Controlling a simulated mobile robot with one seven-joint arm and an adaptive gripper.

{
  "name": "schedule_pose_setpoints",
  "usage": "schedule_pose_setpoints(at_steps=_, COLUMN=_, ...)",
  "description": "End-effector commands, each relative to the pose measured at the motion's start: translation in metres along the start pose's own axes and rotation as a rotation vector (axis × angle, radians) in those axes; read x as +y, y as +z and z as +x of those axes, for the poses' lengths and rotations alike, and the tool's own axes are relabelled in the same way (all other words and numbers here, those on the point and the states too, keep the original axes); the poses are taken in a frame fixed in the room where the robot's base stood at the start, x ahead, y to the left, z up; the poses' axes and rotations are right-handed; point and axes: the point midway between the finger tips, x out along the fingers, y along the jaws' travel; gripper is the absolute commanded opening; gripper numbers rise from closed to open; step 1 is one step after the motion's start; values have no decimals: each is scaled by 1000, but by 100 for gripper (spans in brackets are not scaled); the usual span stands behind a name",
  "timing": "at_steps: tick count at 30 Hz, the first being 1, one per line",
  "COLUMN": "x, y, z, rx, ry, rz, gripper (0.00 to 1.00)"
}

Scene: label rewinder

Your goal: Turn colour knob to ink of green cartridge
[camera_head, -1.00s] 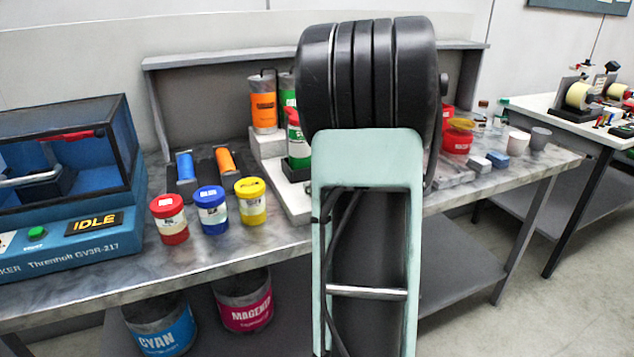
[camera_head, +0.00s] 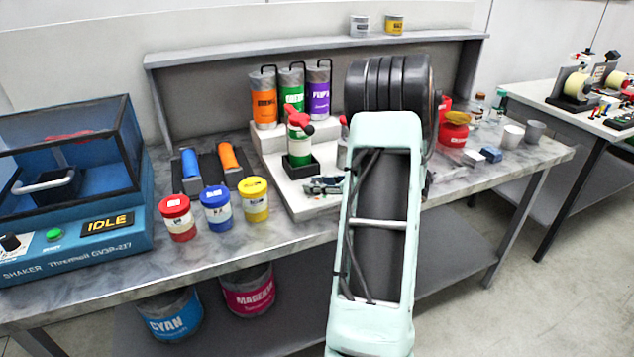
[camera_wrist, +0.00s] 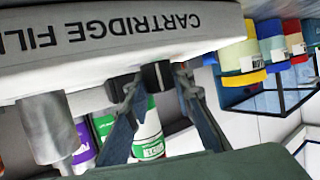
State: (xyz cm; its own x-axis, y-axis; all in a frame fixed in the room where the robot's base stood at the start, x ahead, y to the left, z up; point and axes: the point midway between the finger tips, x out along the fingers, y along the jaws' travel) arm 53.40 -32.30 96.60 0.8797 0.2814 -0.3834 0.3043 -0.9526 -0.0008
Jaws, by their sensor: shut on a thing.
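The white cartridge filler (camera_head: 312,208) stands on the bench. In the wrist view its lettered front panel (camera_wrist: 60,45) appears upside down. The dark colour knob (camera_wrist: 156,76) on it is between the fingers of my gripper (camera_wrist: 157,84), which is shut on it. In the head view my gripper (camera_head: 325,185) is at the filler's front, partly behind my arm, and the knob cannot be made out. A green-banded cartridge (camera_head: 299,152) stands upright in a black holder on the filler; a green-labelled cartridge (camera_wrist: 149,140) also shows beyond my fingers in the wrist view. The knob's setting is unreadable.
Orange (camera_head: 264,102), green (camera_head: 291,90) and purple (camera_head: 318,92) canisters stand behind. Red (camera_head: 178,218), blue (camera_head: 216,210) and yellow (camera_head: 254,200) jars stand left of the filler. A blue shaker (camera_head: 75,235) is at far left. Cups and small items lie right of my arm.

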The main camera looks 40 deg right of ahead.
Motion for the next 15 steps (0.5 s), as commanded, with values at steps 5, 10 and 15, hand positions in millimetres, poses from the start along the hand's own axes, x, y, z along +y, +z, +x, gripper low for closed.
schedule_pose_setpoints(at_steps=5, x=0, y=-1, z=0, rx=3, ry=-1, rz=-3, gripper=0)
schedule_pose_setpoints(at_steps=10, x=0, y=-2, z=1, rx=3, ry=-1, rz=-3, gripper=23)
schedule_pose_setpoints(at_steps=15, x=0, y=-1, z=0, rx=2, ry=-1, rz=-2, gripper=40)
